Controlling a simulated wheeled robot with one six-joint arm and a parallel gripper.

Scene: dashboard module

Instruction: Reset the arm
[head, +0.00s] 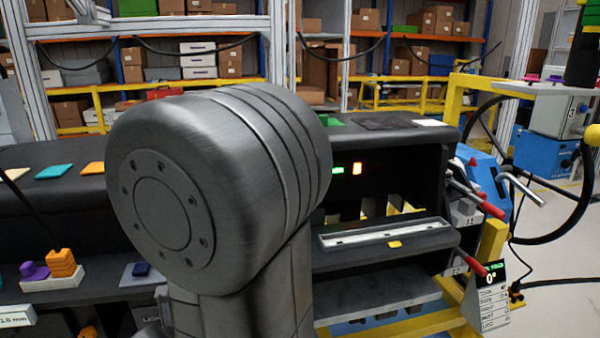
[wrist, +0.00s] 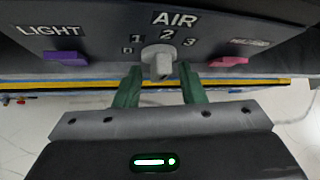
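My gripper (wrist: 161,70) is open in the wrist view, its two green fingers spread. A pale grey knob (wrist: 158,56) on the dark panel lies between the fingertips in the picture, with a visible gap on each side. The knob is under the label AIR, with numbers around it. I cannot tell how deep the fingertips reach beside it. A purple piece (wrist: 68,58) is at the LIGHT label on the left, and a pink piece (wrist: 229,62) is on the right. In the head view my own large grey arm link fills the middle and hides the gripper and the knob.
The black dashboard (head: 398,150) spans behind my arm. Red-handled levers (head: 480,201) and a black wheel (head: 575,205) stand at its right. An orange piece (head: 61,263) and a purple piece (head: 34,271) sit at the lower left. Open floor shows at the far right.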

